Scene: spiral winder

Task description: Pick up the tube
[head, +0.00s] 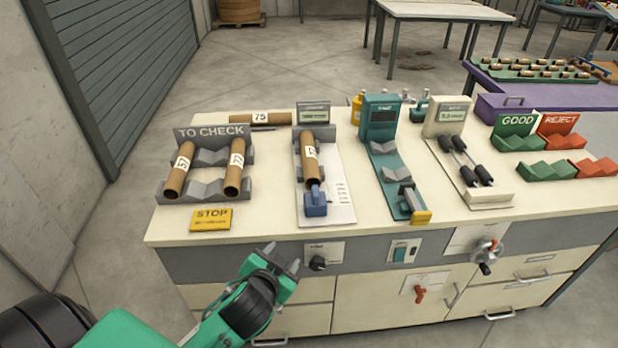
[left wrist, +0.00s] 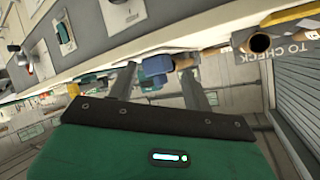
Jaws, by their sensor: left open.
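Another tube (head: 258,118) labelled 75 lies at the back of the bench. My left gripper (head: 283,258) is open and empty, in front of the bench's front edge and apart from every tube. In the left wrist view its fingers (left wrist: 157,82) are spread. My right gripper is not in view.
A yellow STOP plate (head: 211,219) lies near the bench's front edge. A teal gauge (head: 381,115), a roller device (head: 462,160) and green GOOD (head: 519,143) and red REJECT (head: 567,141) racks stand to the right. Knobs and handles stick out of the bench front.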

